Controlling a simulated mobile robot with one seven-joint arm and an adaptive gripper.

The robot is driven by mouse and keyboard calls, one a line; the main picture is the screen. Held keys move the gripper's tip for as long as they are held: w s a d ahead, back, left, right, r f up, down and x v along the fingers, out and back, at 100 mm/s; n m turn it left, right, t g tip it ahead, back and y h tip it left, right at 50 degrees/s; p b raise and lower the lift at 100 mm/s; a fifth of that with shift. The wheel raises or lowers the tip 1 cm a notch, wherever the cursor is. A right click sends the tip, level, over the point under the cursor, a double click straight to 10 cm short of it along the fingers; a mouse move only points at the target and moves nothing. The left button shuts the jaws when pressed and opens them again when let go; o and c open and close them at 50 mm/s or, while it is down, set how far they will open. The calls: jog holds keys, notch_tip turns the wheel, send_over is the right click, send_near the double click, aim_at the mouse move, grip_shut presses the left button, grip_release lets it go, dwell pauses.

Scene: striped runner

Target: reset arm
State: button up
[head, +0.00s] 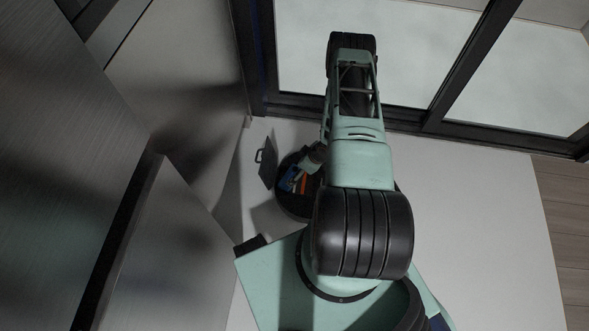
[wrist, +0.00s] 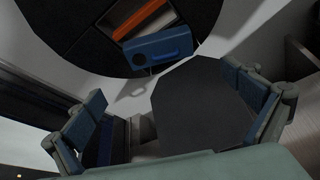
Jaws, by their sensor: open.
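My gripper (wrist: 175,112) shows in the wrist view with its two blue-padded fingers spread wide apart, and no object is clearly held between them. In the head view my mint-green and black arm reaches up the middle of the picture, and the fingers cannot be made out clearly there. A round black surface (head: 287,204) lies left of the arm, partly hidden by it. On it are a blue object (head: 287,180) and an orange bar (head: 302,185). In the wrist view the blue object (wrist: 158,48) and orange bar (wrist: 140,19) lie beyond the fingertips, apart from them.
A dark flat piece with a handle (head: 267,170) is left of the round surface. Grey metallic panels (head: 180,110) fill the left. A black-framed glass wall (head: 430,118) stands at the back. Pale floor (head: 470,220) is clear at right. A dark many-sided shape (wrist: 195,105) behind the fingers is unclear.

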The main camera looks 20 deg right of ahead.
jog(key=shift+v, duration=0.9)
